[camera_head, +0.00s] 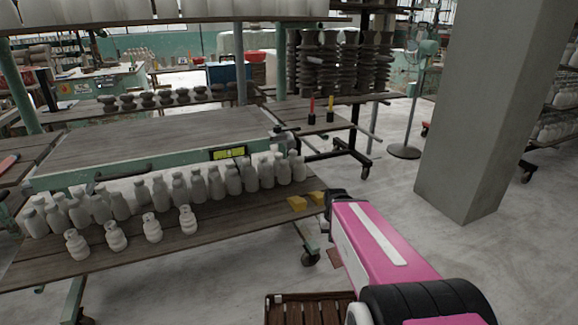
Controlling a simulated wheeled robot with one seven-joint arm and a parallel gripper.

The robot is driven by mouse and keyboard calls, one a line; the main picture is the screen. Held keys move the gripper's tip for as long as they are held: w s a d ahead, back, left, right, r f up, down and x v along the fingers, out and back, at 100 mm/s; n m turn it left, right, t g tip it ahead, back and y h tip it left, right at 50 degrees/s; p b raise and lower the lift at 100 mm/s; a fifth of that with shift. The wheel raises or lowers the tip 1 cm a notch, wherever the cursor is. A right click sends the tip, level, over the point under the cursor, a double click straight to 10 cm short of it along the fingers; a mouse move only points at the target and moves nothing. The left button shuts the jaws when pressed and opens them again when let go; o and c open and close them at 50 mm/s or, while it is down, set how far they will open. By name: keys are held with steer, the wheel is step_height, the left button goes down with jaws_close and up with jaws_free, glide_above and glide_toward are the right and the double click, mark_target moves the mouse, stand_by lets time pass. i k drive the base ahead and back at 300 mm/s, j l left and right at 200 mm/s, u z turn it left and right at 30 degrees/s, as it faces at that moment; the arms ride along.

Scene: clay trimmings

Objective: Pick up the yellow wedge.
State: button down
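Two small yellow pieces lie near the right end of the low wooden shelf (235,216). The left yellow piece (297,203) and the right yellow piece (317,198) sit close together; both look blocky, and I cannot tell which is the wedge. My pink arm reaches in from the lower right. Its dark end, where my gripper (335,195) is, shows just right of the right yellow piece in the picture. The fingers cannot be made out, so their opening and any contact are unclear.
Several pale bottles (198,187) stand in rows on the shelf, left of the yellow pieces. A green-edged worktable (150,142) is behind. A slatted wooden crate (308,309) is below, and a grey pillar (485,110) stands right. Open floor lies between shelf and pillar.

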mark_target(298, 204)
steer(key=j+z, duration=0.2)
steer(key=j, duration=0.75)
steer(key=j+z, duration=0.2)
steer(key=j, duration=0.75)
steer(key=j+z, duration=0.2)
steer(key=j, duration=0.75)
steer(key=k, duration=0.05)
